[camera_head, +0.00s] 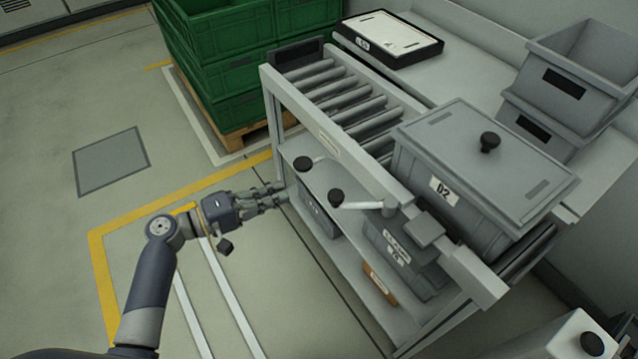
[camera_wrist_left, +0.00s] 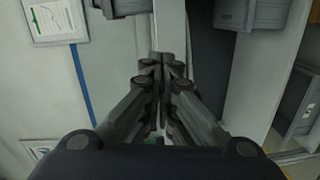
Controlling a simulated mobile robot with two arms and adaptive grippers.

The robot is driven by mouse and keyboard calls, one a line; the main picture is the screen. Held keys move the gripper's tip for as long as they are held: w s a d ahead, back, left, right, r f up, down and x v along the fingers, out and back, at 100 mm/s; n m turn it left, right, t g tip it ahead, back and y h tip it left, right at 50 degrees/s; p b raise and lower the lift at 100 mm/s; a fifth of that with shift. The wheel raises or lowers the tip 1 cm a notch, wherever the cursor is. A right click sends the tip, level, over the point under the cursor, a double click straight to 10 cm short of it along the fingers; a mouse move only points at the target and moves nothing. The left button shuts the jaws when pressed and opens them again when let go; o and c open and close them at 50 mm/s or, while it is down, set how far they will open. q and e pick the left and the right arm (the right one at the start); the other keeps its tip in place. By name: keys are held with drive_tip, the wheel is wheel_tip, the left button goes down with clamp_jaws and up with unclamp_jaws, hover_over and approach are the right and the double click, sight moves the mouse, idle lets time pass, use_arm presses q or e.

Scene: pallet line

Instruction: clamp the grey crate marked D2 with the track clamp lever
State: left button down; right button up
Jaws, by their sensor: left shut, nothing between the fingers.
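The grey crate marked D2 (camera_head: 470,160) sits lidded on the roller track, a black knob on its lid and its white D2 label facing the near side. The clamp lever (camera_head: 362,205) is a pale bar with a black knob at its left end; it sticks out left from the track's near rail beside a grey clamp block (camera_head: 425,230). My left gripper (camera_head: 280,193) is shut and empty, left of the lever knob and apart from it. Its closed fingers also show in the left wrist view (camera_wrist_left: 162,62). My right gripper is not in view.
Grey bins lie on the shelf below. Green crates (camera_head: 235,70) stand on a pallet behind. Grey open bins (camera_head: 580,75) stand at the right. The floor left of my arm is clear.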

use_arm(q)
wheel_tip(320, 180, up, 6)
drive_tip(key=d+m+h, duration=0.1)
drive_tip(key=h, duration=0.1)
drive_tip(key=d+p, duration=0.4)
drive_tip(key=d, duration=0.4)
drive_tip(key=shift+d+f+y, duration=0.3)
drive_tip(key=shift+d+f, duration=0.1)
drive_tip(key=shift+f, duration=0.05)
